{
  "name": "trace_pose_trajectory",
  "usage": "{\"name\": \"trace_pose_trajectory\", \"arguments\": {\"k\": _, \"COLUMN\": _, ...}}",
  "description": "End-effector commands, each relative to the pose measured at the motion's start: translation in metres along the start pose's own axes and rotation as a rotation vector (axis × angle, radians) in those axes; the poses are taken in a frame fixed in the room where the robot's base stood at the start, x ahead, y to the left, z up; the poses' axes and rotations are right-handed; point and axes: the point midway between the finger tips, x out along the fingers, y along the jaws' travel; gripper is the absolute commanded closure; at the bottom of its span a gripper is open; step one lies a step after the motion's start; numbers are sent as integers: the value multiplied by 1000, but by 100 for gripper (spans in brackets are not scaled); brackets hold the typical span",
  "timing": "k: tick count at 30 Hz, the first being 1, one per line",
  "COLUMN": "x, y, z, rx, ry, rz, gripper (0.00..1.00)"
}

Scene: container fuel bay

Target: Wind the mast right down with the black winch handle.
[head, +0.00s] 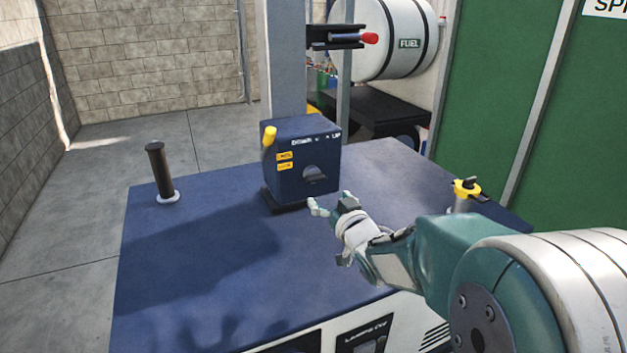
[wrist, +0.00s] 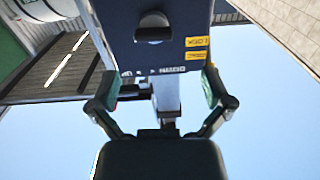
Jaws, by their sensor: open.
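The blue winch box (head: 290,160) stands on the blue deck in the head view. A dark rounded knob or handle (head: 315,174) shows on its front face; it also shows in the wrist view (wrist: 153,30). A yellow-tipped lever (head: 269,135) stands at the box's upper left. The grey mast (head: 284,60) rises behind the box. My gripper (head: 332,203) is open and empty, in front of the box and just below right of the dark handle. In the wrist view its spread fingers (wrist: 160,90) frame the lettered edge, apart from the handle.
A yellow-topped fitting (head: 466,190) stands at right. A red-tipped bar (head: 350,38) sits by the uprights. A white fuel tank (head: 395,40) is behind. The front left deck is clear.

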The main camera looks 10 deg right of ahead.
Motion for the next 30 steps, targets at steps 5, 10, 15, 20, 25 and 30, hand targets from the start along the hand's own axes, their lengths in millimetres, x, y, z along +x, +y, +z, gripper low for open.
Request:
{"name": "trace_pose_trajectory", "arguments": {"k": 5, "x": 34, "y": 4, "z": 1, "rx": 3, "ry": 0, "rz": 0, "gripper": 0}}
{"name": "trace_pose_trajectory", "arguments": {"k": 10, "x": 64, "y": 4, "z": 1, "rx": 3, "ry": 0, "rz": 0, "gripper": 0}}
{"name": "trace_pose_trajectory", "arguments": {"k": 15, "x": 83, "y": 2, "z": 1, "rx": 1, "ry": 0, "rz": 1, "gripper": 0}}
{"name": "trace_pose_trajectory", "arguments": {"k": 20, "x": 88, "y": 2, "z": 0, "rx": 1, "ry": 1, "rz": 1, "gripper": 0}}
{"name": "trace_pose_trajectory", "arguments": {"k": 25, "x": 88, "y": 2, "z": 0, "rx": 1, "ry": 1, "rz": 1, "gripper": 0}}
{"name": "trace_pose_trajectory", "arguments": {"k": 30, "x": 87, "y": 4, "z": 0, "rx": 2, "ry": 1, "rz": 1, "gripper": 67}}
